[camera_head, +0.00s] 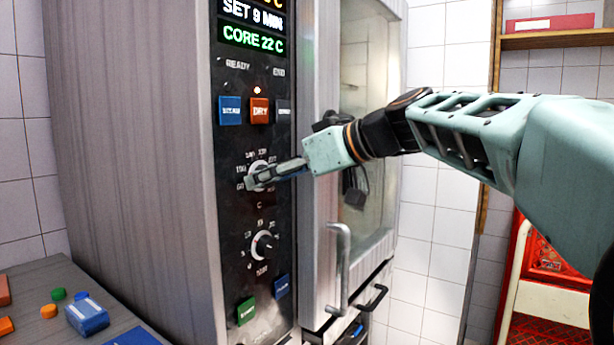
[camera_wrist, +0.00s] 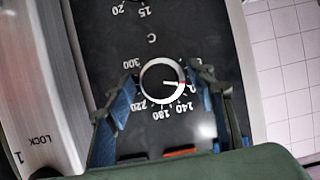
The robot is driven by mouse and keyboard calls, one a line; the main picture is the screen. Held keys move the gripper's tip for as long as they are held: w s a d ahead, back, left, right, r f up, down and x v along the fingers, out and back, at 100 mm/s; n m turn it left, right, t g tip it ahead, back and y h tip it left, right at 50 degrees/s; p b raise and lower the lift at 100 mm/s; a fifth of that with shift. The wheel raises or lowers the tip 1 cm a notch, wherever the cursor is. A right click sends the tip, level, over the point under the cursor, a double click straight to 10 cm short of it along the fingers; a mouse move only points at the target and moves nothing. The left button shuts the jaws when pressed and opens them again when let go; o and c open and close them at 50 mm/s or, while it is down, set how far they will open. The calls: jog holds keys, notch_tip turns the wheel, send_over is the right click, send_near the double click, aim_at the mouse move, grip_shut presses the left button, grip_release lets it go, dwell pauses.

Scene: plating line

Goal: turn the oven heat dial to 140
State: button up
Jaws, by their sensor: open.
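The heat dial (camera_head: 258,168), a round light knob marked C, is the upper of two dials on the oven's black panel. In the head view my gripper (camera_head: 268,176) partly covers it. In the wrist view, where the lettering is upside down, the white dial (camera_wrist: 161,82) shows between my open fingers (camera_wrist: 168,88). The fingers stand on either side of the dial with visible gaps. Its red pointer points right in that view, just beyond the 140 mark, at a partly hidden label. The marks 140, 180 and 220 are readable.
The minutes dial (camera_head: 264,246) sits below on the panel, above a green button (camera_head: 246,311) and a blue one. Blue, orange and grey buttons sit above. The oven door handle (camera_head: 339,268) sticks out at right. A counter with small coloured items (camera_head: 87,316) is at lower left.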

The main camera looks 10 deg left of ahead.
jog(key=shift+c, duration=0.4)
jog(key=shift+d, duration=0.1)
jog(key=c, duration=1.1)
jog(key=shift+r+m, duration=0.15)
jog(key=shift+m, duration=0.15)
jog(key=shift+m+g+y+p, duration=0.6)
jog(key=shift+m+g+p, duration=0.2)
jog(key=shift+m, duration=0.6)
jog(key=shift+m+g+y+p, duration=0.65)
jog(key=shift+m+g, duration=0.25)
jog(key=shift+m, duration=0.5)
